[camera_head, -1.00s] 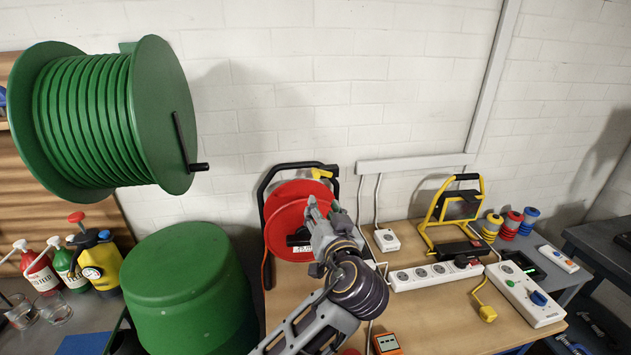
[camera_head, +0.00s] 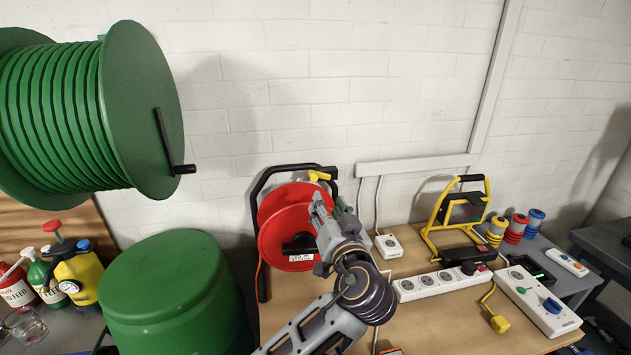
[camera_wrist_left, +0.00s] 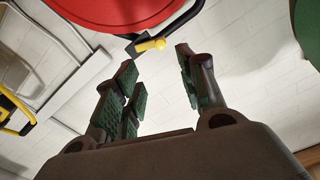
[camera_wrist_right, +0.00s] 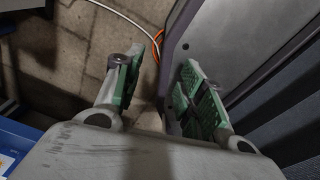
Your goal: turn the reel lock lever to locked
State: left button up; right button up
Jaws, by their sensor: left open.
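The red cable reel (camera_head: 284,222) stands in a black frame on the bench against the wall. The reel lock lever (camera_head: 319,176) is a small yellow handle at the top right of that frame. In the left wrist view the yellow lever (camera_wrist_left: 150,45) shows just beyond my left fingertips, pointing sideways. My left gripper (camera_head: 326,200) is open and empty, just below the lever in the head view and partly in front of the reel's right side. No contact shows. My right gripper (camera_wrist_right: 160,75) is open and empty, seen only in its wrist view, above the floor.
A large green hose reel (camera_head: 140,115) with a black crank hangs at upper left, above a green drum (camera_head: 170,295). Power strips (camera_head: 440,282), a yellow work lamp (camera_head: 455,215) and a yellow plug (camera_head: 498,322) occupy the bench's right. A grey panel (camera_wrist_right: 240,40) stands beside my right gripper.

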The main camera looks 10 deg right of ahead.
aim_at(315, 178)
pick_arm(q)
jog(key=w+p, duration=0.2)
jog(key=w, duration=0.9)
jog(key=shift+r, duration=0.1)
jog(key=shift+w+p, duration=0.3)
jog(key=shift+w, duration=0.95)
pick_arm(e)
jog(key=shift+a+r, duration=0.4)
jog(key=shift+r, duration=0.3)
jog(key=shift+a+r, duration=0.35)
jog(key=shift+r, duration=0.35)
pick_arm(q)
jog(key=shift+c, duration=0.2)
jog(key=c, duration=0.7)
grip_shut()
pick_arm(e)
jog(key=shift+a, duration=0.4)
